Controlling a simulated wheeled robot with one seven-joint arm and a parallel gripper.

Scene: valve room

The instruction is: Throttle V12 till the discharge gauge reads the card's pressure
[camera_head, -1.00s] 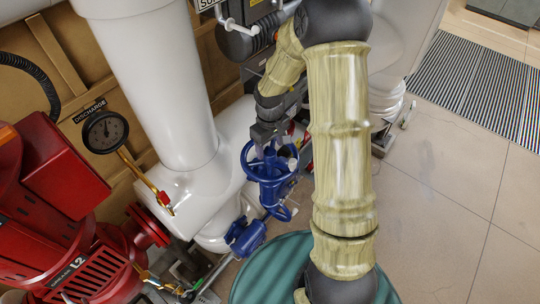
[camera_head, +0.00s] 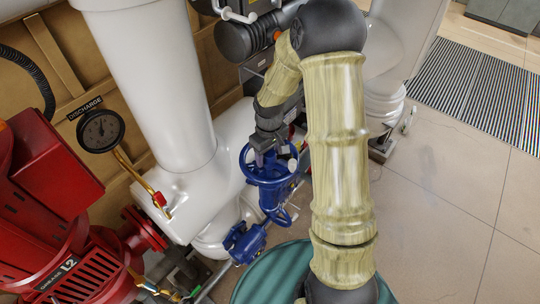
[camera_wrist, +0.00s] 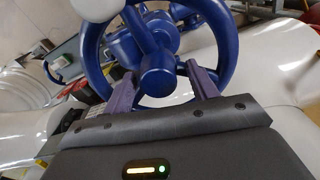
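A blue handwheel valve (camera_head: 250,180) stands beside the white pipework, with a pale round knob on its rim; no V12 tag is legible. The handwheel (camera_wrist: 225,70) fills the upper wrist view. My gripper (camera_head: 266,158) is at the wheel's upper side. In the wrist view my gripper (camera_wrist: 161,83) has its two purple fingers wide apart, one on each side of the blue hub, with gaps beside it. Whether they touch the spokes is unclear. The discharge gauge (camera_head: 100,131) has a dark dial; its reading is too small to tell. I see no pressure card.
A red pump (camera_head: 50,215) marked L2 fills the lower left. A thick white pipe (camera_head: 150,80) stands behind the valve. A teal round surface (camera_head: 262,278) lies below my arm. Open tiled floor (camera_head: 450,190) and a striped grating (camera_head: 480,90) are at the right.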

